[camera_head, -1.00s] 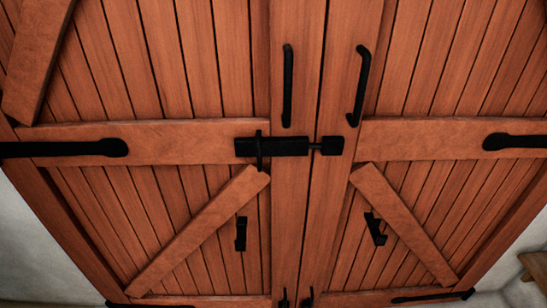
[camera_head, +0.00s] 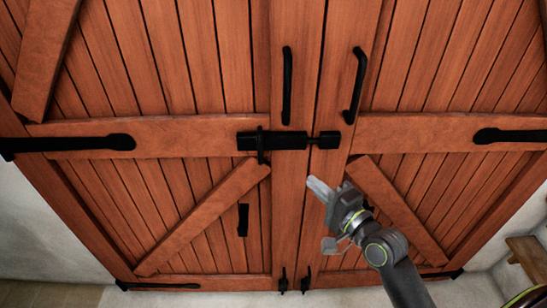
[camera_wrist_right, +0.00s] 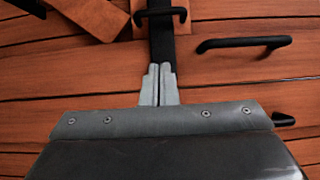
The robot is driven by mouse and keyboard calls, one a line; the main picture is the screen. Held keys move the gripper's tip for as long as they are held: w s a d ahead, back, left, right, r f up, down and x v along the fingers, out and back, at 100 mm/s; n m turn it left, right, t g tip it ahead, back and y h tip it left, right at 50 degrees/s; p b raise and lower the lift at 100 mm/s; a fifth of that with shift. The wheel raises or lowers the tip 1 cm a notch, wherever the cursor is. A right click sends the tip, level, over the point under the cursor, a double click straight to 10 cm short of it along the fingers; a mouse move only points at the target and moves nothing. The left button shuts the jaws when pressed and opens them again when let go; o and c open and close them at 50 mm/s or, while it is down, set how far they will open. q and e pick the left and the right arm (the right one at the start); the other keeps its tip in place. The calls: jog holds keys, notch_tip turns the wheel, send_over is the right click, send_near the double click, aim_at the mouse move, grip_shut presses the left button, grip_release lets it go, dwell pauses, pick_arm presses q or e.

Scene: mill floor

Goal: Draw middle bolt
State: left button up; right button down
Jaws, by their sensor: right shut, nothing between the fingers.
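The middle bolt (camera_head: 285,141) is a black bar lying across the seam of two wooden doors. Its crosswise handle (camera_head: 261,146) sits near its left end, and its right end sits in a black keeper (camera_head: 329,140) on the right door. My right gripper (camera_head: 319,189) is shut and empty, below the keeper in the head view. In the right wrist view the gripper (camera_wrist_right: 158,72) points along the bolt (camera_wrist_right: 161,45) toward its handle (camera_wrist_right: 161,15), and the fingers hide part of the bolt. I see no contact. My left gripper is out of view.
Two black pull handles stand above the bolt, one on the left door (camera_head: 287,86) and one on the right door (camera_head: 356,86). Small black bolts (camera_head: 283,280) sit at the doors' foot. A wooden bench (camera_head: 527,257) stands at the right. The space before the left door is clear.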

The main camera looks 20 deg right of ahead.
jog(key=p, duration=0.2)
send_near(260, 147)
jog(key=w+d+f, duration=0.3)
jog(key=w, duration=0.2)
jog(key=shift+w+a+r+p, duration=0.1)
jog(key=shift+w+a, duration=0.25)
jog(key=shift+a, duration=0.25)
jog(key=shift+w+a+p, duration=0.15)
jog(key=shift+w+a, duration=0.15)
jog(key=shift+a, duration=0.25)
jog(key=shift+w+a+r+p, duration=0.1)
jog(key=shift+w+a, duration=0.25)
jog(key=shift+a, duration=0.25)
